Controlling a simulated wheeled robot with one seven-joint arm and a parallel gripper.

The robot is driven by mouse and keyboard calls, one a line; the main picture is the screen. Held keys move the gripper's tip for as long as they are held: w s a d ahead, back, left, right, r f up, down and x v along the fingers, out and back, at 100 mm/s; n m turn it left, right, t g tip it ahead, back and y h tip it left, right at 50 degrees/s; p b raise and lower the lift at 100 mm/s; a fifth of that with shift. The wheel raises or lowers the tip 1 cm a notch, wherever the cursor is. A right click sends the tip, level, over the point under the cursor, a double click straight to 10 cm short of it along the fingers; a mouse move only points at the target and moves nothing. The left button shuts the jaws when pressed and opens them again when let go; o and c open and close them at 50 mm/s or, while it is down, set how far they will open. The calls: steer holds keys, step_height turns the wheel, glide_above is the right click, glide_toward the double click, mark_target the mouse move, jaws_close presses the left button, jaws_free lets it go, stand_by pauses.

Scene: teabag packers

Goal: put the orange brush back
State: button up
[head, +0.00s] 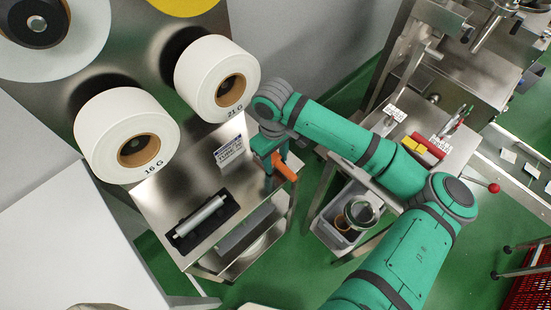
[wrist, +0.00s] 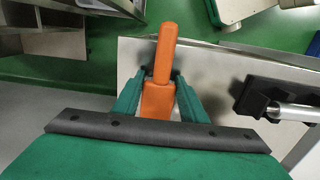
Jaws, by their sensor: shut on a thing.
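The orange brush (head: 284,167) is held in my gripper (head: 273,172) at the right edge of a steel table (head: 165,190). In the wrist view the brush (wrist: 166,55) stands out between the two green fingers of my gripper (wrist: 158,90), which are shut on it. I cannot tell whether the brush touches the table. Its lower part is hidden by the fingers and the dark bar of my gripper.
Large white rolls (head: 217,77) hang above. Right of a gap is another steel table with red and yellow blocks (head: 428,146) and a grey bin (head: 346,213).

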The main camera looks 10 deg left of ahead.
mark_target(274, 159)
steer(key=o, duration=1)
steer(key=shift+f, duration=0.1)
step_height(274, 159, up, 12)
steer(key=shift+a, duration=0.2)
stand_by(0.4)
